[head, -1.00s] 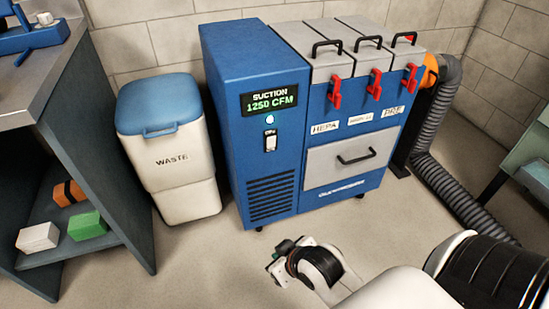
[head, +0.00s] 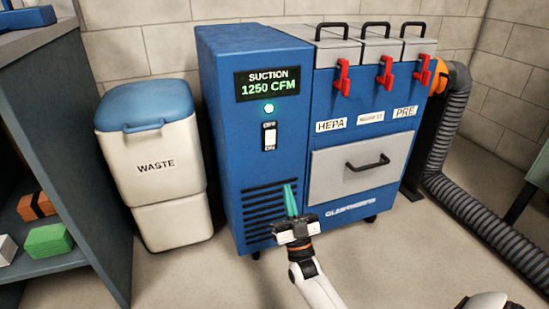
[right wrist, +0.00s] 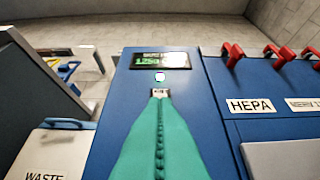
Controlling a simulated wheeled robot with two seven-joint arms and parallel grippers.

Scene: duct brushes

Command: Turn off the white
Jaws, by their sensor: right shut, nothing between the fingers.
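The blue suction machine (head: 220,110) stands against the wall, its display (head: 267,84) reading "SUCTION 1250 CFM". A green light (head: 269,108) glows under the display. Below the light is a white rocker switch (head: 269,138) with small labels above and below it. My right gripper (head: 290,190), with teal fingers, is shut and empty, in front of the machine's vent slots and below the switch in the head view. In the right wrist view the closed fingers (right wrist: 160,120) point up towards the switch (right wrist: 160,92), whose lower part they hide.
A white waste bin (head: 160,165) with a blue lid stands left of the machine. Red latches (head: 342,75) and a grey drawer (head: 362,165) are on the machine's right part. A grey hose (head: 470,205) runs along the right. Floor in front is clear.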

